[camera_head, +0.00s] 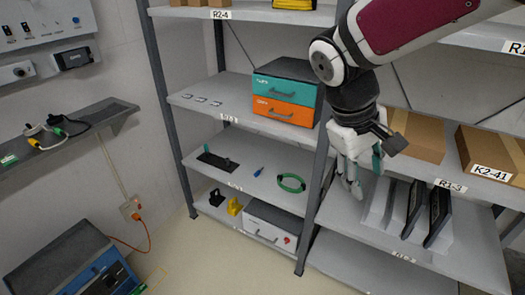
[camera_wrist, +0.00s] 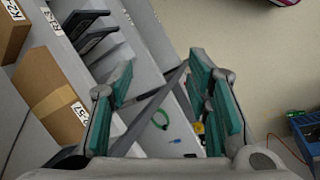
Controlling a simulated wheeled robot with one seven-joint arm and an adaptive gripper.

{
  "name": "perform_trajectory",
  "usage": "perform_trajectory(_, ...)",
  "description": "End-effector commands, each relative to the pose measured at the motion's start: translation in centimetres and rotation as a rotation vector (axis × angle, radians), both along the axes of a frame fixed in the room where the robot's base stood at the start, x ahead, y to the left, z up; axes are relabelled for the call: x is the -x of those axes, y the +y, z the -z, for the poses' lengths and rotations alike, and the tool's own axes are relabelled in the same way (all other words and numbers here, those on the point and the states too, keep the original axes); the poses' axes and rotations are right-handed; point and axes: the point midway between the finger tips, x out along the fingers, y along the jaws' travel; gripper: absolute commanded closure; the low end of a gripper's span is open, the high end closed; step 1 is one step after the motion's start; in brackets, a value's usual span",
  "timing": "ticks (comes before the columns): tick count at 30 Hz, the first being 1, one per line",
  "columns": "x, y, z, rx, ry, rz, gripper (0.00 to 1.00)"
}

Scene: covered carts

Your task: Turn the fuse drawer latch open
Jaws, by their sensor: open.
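A light grey drawer box (camera_head: 268,222) sits on the bottom shelf in the head view. It has a dark handle and a small red latch-like knob (camera_head: 287,240) at the right of its front; I cannot read a label or tell the knob's exact position. A teal drawer (camera_head: 284,88) and an orange drawer (camera_head: 284,111) are stacked on a higher shelf, both shut. My gripper (camera_head: 353,182) is open and empty, in front of the right-hand rack, above and to the right of the grey box. Its teal-padded fingers show in the wrist view (camera_wrist: 160,105).
Cardboard boxes (camera_head: 415,137) and dark upright panels (camera_head: 437,217) stand on the right rack. A rack post (camera_head: 316,190) stands between gripper and grey box. A green cable ring (camera_head: 291,183) lies on the middle shelf. A blue device (camera_head: 72,268) is at lower left; the floor before the racks is clear.

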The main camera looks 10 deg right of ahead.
Motion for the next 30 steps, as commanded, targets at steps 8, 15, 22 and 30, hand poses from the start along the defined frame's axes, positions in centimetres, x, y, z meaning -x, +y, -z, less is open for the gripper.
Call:
perform_trajectory(8, -8.8, 0.0, 10.4, 0.244, 0.182, -0.174, 0.55)
perform_trajectory(15, -15.3, 0.9, 19.7, 0.466, 0.308, -0.343, 0.55)
perform_trajectory(22, -20.6, 2.5, 29.7, 0.687, 0.407, -0.522, 0.55)
perform_trajectory(30, -25.0, 5.3, 42.8, 0.954, 0.492, -0.758, 0.55)
